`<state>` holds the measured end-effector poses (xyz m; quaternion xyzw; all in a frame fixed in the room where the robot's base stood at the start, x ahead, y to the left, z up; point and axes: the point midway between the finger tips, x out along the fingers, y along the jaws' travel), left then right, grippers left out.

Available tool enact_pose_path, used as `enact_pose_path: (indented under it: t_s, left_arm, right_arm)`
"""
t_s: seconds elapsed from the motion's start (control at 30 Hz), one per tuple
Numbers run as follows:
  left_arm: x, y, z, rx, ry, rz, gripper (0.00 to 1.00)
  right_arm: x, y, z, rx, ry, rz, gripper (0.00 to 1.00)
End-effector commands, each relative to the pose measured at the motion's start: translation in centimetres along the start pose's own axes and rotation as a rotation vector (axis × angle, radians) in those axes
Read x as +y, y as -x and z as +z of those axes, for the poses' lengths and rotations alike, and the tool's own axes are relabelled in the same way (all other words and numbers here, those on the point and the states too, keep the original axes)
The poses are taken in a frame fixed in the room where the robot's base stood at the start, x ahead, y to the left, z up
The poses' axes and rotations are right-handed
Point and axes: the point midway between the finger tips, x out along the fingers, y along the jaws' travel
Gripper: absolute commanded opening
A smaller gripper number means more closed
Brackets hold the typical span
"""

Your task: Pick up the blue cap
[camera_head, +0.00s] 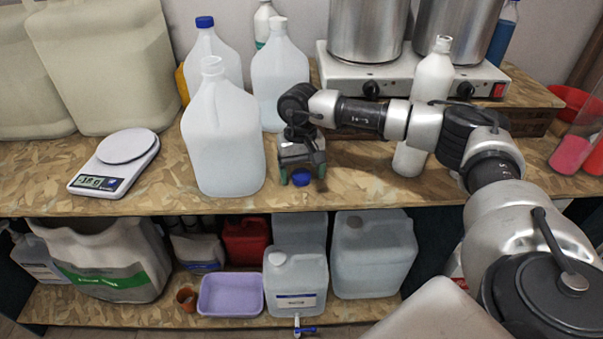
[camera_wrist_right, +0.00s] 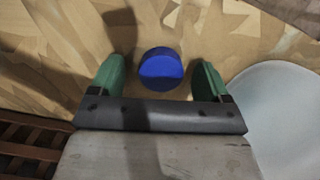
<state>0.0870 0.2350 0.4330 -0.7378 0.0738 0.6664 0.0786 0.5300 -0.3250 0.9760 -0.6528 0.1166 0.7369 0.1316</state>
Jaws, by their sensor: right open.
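The blue cap (camera_head: 301,177) lies on the wood-board bench top, near its front edge, in the head view. In the right wrist view the blue cap (camera_wrist_right: 161,69) shows between and slightly beyond the two green fingertips. My right gripper (camera_head: 302,178) points down over the cap, its fingers apart on either side of it. In the wrist view my right gripper (camera_wrist_right: 160,78) is open, with a gap between the cap and each finger. I cannot tell the height of the fingertips above the bench. My left gripper is not in view.
An uncapped white jug (camera_head: 222,150) stands close to the left of my right gripper. A white bottle (camera_head: 408,160) stands to the right, partly behind my arm. A scale (camera_head: 122,150) sits far left. A hotplate with steel pots (camera_head: 365,35) is behind. A lower shelf holds containers.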

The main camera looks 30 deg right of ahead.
Motion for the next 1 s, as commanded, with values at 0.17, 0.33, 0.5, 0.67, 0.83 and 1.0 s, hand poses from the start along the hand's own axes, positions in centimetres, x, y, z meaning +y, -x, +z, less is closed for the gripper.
enact_pose_path:
  t_s: [0.17, 0.33, 0.5, 0.67, 0.83, 1.0]
  left_arm:
    - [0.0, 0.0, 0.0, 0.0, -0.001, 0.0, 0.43]
    - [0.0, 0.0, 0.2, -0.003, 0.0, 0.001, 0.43]
    - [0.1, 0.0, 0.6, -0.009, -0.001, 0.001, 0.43]
    - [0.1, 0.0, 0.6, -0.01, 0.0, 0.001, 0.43]
    - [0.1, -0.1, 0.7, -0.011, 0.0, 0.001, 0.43]
    - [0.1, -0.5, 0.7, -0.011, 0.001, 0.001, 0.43]
  right_arm:
    - [0.0, 0.0, 0.0, 0.0, 0.0, 0.0, 0.71]
    - [0.0, 0.0, 0.0, 0.0, 0.0, 0.0, 0.45]
    - [0.0, 0.0, 0.0, 0.0, 0.0, 0.0, 0.25]
    - [0.0, 0.0, 0.0, 0.0, 0.0, 0.0, 0.24]
    - [0.0, 0.2, 0.0, 0.0, 0.0, -0.001, 0.24]
    - [0.0, 1.4, 0.1, 0.002, -0.001, -0.002, 0.24]
